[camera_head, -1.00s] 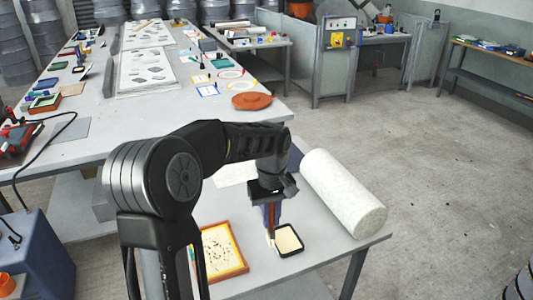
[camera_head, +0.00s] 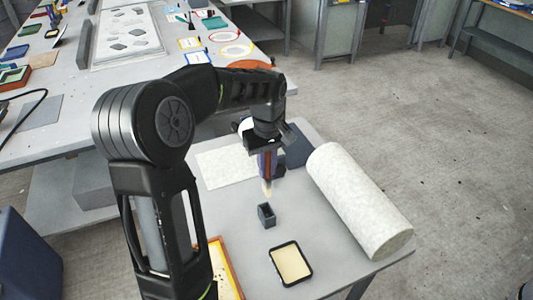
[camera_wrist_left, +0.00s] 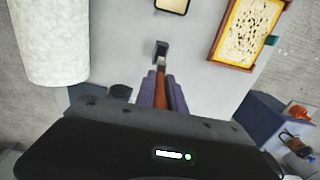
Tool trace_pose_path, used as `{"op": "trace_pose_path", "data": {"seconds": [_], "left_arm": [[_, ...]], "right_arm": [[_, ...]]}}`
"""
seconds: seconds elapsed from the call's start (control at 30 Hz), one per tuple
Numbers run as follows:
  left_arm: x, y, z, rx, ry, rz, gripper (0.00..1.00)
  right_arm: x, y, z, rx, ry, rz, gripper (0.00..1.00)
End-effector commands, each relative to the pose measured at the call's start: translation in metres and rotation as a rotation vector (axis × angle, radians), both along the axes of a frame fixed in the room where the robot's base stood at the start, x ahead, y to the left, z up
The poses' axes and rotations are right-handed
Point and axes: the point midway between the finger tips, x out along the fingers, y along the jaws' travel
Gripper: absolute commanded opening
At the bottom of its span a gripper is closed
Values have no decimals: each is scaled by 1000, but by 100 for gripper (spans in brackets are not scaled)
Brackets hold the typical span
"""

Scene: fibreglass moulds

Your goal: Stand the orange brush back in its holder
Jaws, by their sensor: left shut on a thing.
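My left gripper (camera_head: 267,168) is shut on the orange brush (camera_head: 265,163), which hangs nearly upright with its pale bristles down. In the left wrist view the brush (camera_wrist_left: 161,88) shows between the purple fingers of the gripper (camera_wrist_left: 162,93). The holder (camera_head: 267,215) is a small dark open-topped box on the table. In the head view the bristle tip appears just beyond the holder and apart from it. In the left wrist view the brush's far end lines up close to the holder (camera_wrist_left: 161,48); the exact gap is unclear. My right gripper is not in view.
A black-rimmed cream tray (camera_head: 291,263) lies in front of the holder. A thick white roll (camera_head: 358,200) lies to the right. An orange-framed speckled panel (camera_wrist_left: 246,30) lies on the table, partly behind my arm in the head view. The tabletop around the holder is clear.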

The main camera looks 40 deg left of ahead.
Motion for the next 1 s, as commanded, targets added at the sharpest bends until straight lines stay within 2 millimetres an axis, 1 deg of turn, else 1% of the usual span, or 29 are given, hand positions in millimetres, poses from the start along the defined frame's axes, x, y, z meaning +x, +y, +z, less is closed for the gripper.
{"op": "trace_pose_path", "data": {"seconds": [0.43,0.67,1.0], "left_arm": [[-1,-2,0,0,-1,-1,0],[-1,-2,-15,0,0,0,0],[-1,-2,-48,0,1,0,0]], "right_arm": [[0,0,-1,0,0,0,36],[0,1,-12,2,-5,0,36],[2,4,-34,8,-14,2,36]]}}
